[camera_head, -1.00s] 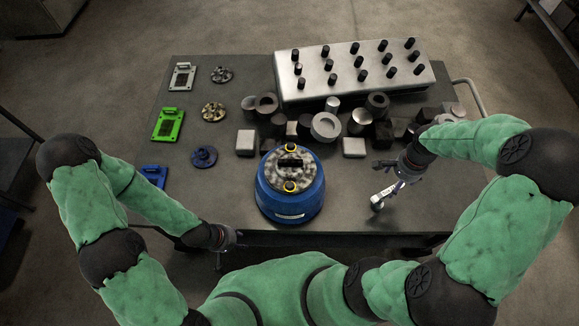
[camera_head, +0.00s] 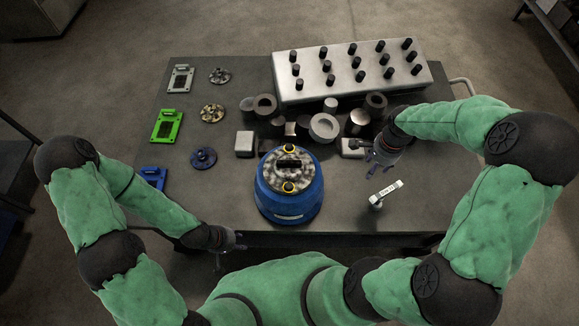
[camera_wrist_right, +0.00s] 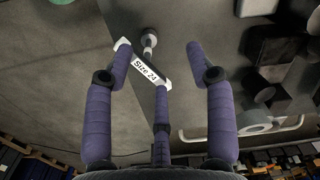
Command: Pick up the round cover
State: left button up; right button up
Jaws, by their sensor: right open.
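Several round parts fit the name; I cannot tell which one is meant. At the left lie three small round flanged covers: grey (camera_head: 220,75), yellowish (camera_head: 212,113) and blue (camera_head: 203,158). A mottled round top with two yellow rings (camera_head: 291,165) sits on a blue drum (camera_head: 290,206). My right gripper (camera_head: 373,163) is open and empty, right of the drum. Its spread fingers (camera_wrist_right: 160,65) also show in the right wrist view. My left gripper (camera_head: 226,248) hangs at the table's front edge, apart from all the covers; its jaws are too small to read.
A small part with a white "Size 24" label (camera_head: 386,193) stands on the table (camera_head: 335,210); the label also shows in the right wrist view (camera_wrist_right: 145,66). Several metal blocks and rings, including a pale ring (camera_head: 323,139), crowd the middle. A pegged tray (camera_head: 345,87) lies behind.

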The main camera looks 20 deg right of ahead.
jog(key=w+a+r+m, duration=0.1)
jog(key=w+a+r, duration=0.15)
jog(key=a, duration=0.25)
jog(key=w+a+r+m, duration=0.1)
jog(key=w+a+r, duration=0.1)
jog(key=w+a, duration=0.3)
jog(key=m+y+p, duration=0.1)
jog(key=m, duration=0.2)
send_near(289, 163)
jog(key=f, duration=0.3)
jog(key=shift+w+a+f+b, duration=0.2)
jog(key=shift+w+f+b, duration=0.1)
jog(key=shift+f, duration=0.1)
jog(key=f, duration=0.4)
jog(key=shift+s+a+b, duration=0.15)
jog(key=shift+s+b, duration=0.15)
jog(key=shift+b, duration=0.05)
jog(key=shift+a+f, duration=0.1)
jog(key=shift+f, duration=0.45)
jog(key=shift+w+r, duration=0.1)
jog(key=shift+w, duration=0.05)
grip_shut()
